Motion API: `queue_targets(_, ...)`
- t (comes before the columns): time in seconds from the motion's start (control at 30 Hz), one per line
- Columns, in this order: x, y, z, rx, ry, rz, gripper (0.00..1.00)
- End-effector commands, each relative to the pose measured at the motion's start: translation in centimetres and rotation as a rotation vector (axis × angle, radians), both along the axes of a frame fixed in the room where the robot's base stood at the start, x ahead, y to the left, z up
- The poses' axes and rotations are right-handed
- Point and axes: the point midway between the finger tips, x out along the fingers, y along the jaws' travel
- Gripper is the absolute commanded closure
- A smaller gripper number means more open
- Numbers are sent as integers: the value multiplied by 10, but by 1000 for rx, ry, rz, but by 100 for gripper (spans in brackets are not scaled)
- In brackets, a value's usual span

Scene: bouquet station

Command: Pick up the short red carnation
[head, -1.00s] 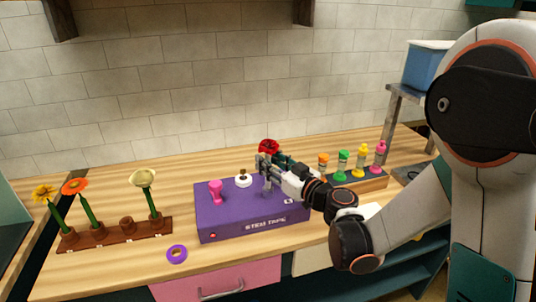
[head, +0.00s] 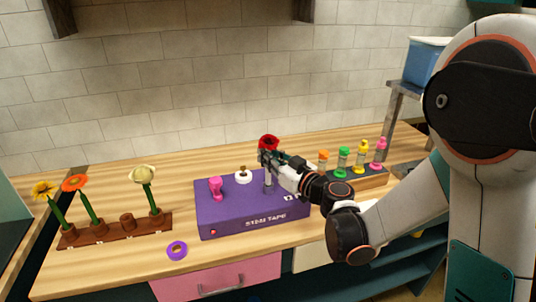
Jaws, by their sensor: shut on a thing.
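The red carnation (head: 268,142) shows its red head just above my gripper (head: 265,160), over the back part of the purple stem tape box (head: 240,210). My gripper is shut on the carnation; its stem is mostly hidden behind the fingers. A grey upright post (head: 268,184) stands on the box just below my gripper. I cannot tell whether the stem is clear of it.
A brown rack (head: 108,236) with a yellow, an orange and a cream flower stands at left. A purple tape ring (head: 177,250) lies in front of the box. A pink holder (head: 216,187) and a white roll (head: 243,176) sit on the box. Several coloured bottles (head: 343,160) stand at right.

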Motion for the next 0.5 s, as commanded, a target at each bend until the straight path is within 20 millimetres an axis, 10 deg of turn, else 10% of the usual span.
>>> queue_targets(0.5, -1, 0, 102, 0, 0, 0, 100)
